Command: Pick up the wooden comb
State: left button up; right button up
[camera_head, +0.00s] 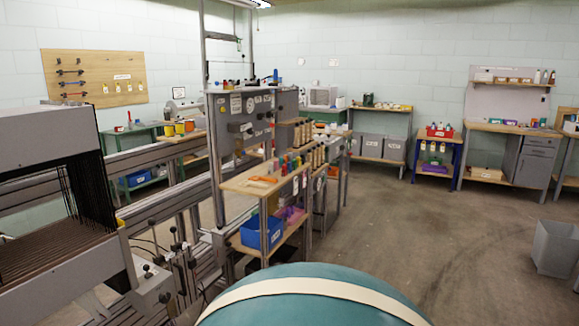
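I cannot pick out a wooden comb with certainty in the head view. A wooden-topped shelf unit (240,184) stands left of the middle, beside the grey machine. A small orange item (263,180) lies on its top, too small to identify. Behind it stands a row of small coloured items and pale wooden-looking pieces (318,155). Neither of my grippers is in view.
A blue bin (262,232) sits on the unit's lower shelf. A large loom-like machine (60,215) fills the left side. Workbenches (508,128) line the back wall. A grey bin (556,248) stands at right. The floor (430,240) at middle right is clear.

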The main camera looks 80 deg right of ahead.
aim_at(245, 183)
jog(key=l+z, duration=0.15)
jog(key=z, duration=0.25)
jog(key=l+z, duration=0.1)
jog(key=z, duration=0.35)
jog(key=l+z, duration=0.1)
jog(key=z, duration=0.3)
jog(key=i+z, duration=0.1)
jog(key=z, duration=0.35)
jog(key=i+l+z, duration=0.6)
jog(key=i, duration=0.15)
jog(key=i+l+z, duration=0.25)
jog(key=i, duration=0.15)
jog(key=j, duration=0.1)
